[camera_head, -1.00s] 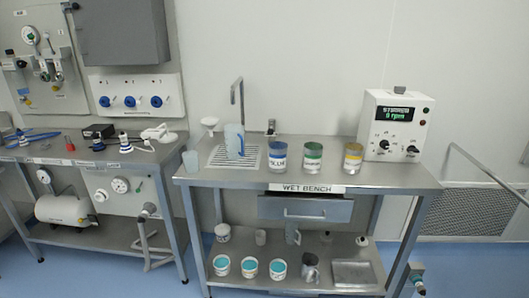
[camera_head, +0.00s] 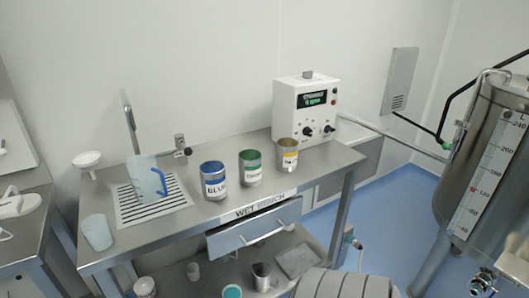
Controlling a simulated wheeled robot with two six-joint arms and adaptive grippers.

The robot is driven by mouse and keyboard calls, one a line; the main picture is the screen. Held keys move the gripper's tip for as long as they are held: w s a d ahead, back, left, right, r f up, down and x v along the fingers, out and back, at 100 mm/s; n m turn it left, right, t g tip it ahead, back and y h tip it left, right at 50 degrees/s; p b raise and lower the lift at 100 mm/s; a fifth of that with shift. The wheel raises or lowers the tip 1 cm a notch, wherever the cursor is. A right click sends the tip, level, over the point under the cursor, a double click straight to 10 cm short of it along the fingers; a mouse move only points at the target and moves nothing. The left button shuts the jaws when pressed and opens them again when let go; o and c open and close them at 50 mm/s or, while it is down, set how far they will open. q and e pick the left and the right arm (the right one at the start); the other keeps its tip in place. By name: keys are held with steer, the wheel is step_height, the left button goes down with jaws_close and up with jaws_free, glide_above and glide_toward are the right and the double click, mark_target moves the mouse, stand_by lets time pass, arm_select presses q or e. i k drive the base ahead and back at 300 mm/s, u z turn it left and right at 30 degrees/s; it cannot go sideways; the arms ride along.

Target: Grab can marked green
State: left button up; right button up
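The can marked green (camera_head: 251,168) stands upright on the wet bench (camera_head: 240,205), between the blue-marked can (camera_head: 214,180) on its left and the yellow-marked can (camera_head: 287,155) on its right. The three cans are apart from each other. Neither of my grippers shows in the head view.
A jug with a blue handle (camera_head: 146,180) stands on the drain grate at the left, with a cup (camera_head: 97,232) in front. A white control box (camera_head: 306,108) stands behind the cans. The bench drawer (camera_head: 255,233) faces front. A steel tank (camera_head: 492,165) stands at the right.

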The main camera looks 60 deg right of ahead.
mark_target(250, 168)
steer(key=z, duration=0.8)
steer(key=i, duration=0.8)
steer(key=z, duration=0.8)
